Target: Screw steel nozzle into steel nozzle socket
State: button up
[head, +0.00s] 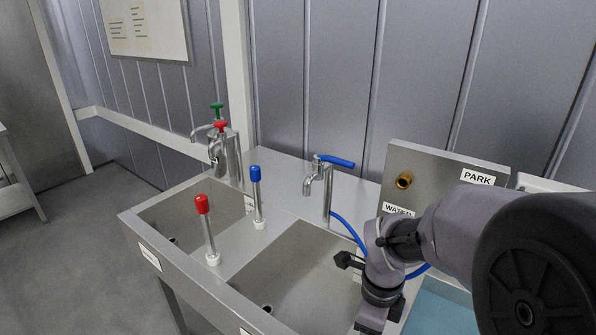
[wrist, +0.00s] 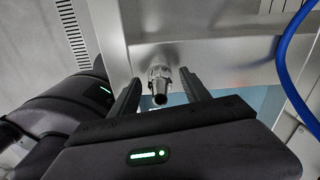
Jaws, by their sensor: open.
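In the wrist view, a small steel tapered piece (wrist: 160,84), which looks like the steel nozzle, points toward the camera with a dark open end. It sits between the two fingers of my gripper (wrist: 160,88), with a gap on each side. The fingers are apart and hold nothing. The piece's far end meets a pale metal edge; I cannot tell whether it is threaded into a socket there. In the head view, my gripper (head: 378,322) is low at the right of the sink, partly cut off by the frame. The nozzle and its socket cannot be made out there.
A steel sink (head: 300,275) has red-capped (head: 203,205) and blue-capped (head: 256,175) standing pipes. A tap with a blue lever (head: 337,161) stands behind it. A blue hose (head: 350,230) runs near my arm and shows in the wrist view (wrist: 290,75).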

jog(key=n, duration=0.1)
jog(key=n+p, duration=0.1)
jog(key=n, duration=0.1)
jog(key=shift+r, duration=0.25)
jog(key=n+p, duration=0.1)
jog(key=n, duration=0.4)
jog(key=shift+n+p, duration=0.3)
jog(key=shift+n, duration=0.1)
jog(key=shift+f+n, duration=0.15)
jog(key=shift+n, duration=0.95)
jog(key=shift+n+p, duration=0.65)
jog(key=shift+n, duration=1.55)
jog(key=shift+f+n, duration=0.1)
jog(key=shift+n, duration=0.4)
